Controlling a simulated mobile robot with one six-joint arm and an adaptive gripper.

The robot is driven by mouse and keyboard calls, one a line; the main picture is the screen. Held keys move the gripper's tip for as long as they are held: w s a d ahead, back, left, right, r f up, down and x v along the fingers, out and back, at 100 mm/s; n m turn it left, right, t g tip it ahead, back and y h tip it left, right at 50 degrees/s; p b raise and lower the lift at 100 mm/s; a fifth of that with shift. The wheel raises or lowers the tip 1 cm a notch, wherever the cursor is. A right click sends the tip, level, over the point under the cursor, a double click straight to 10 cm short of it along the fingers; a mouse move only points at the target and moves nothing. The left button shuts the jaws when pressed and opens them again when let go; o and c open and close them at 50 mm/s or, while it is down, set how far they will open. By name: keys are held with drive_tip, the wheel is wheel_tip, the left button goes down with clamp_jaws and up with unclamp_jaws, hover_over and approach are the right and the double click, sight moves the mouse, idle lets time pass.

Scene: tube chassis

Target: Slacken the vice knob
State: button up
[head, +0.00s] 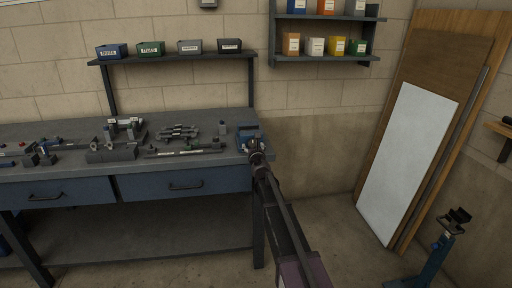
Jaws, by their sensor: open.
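A blue vice (247,131) is mounted at the right end of the workbench. Its knob is too small to make out and may be hidden behind my gripper. My gripper (254,147) is at the front right corner of the bench, in front of the vice. It overlaps the lower part of the vice in the picture. I cannot tell whether it touches the vice. Its fingers look dark and small, and nothing shows clearly between them. My arm reaches up to it from the bottom of the picture.
Bins, including a green one (151,48), line the shelf above. A blue stand (440,245) is at lower right. Boards (410,160) lean on the wall.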

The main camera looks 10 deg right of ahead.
drive_tip(key=c, duration=1.1)
drive_tip(key=shift+d, duration=0.5)
drive_tip(key=shift+a, duration=0.3)
drive_tip(key=shift+c, duration=0.2)
drive_tip(key=shift+n, duration=0.3)
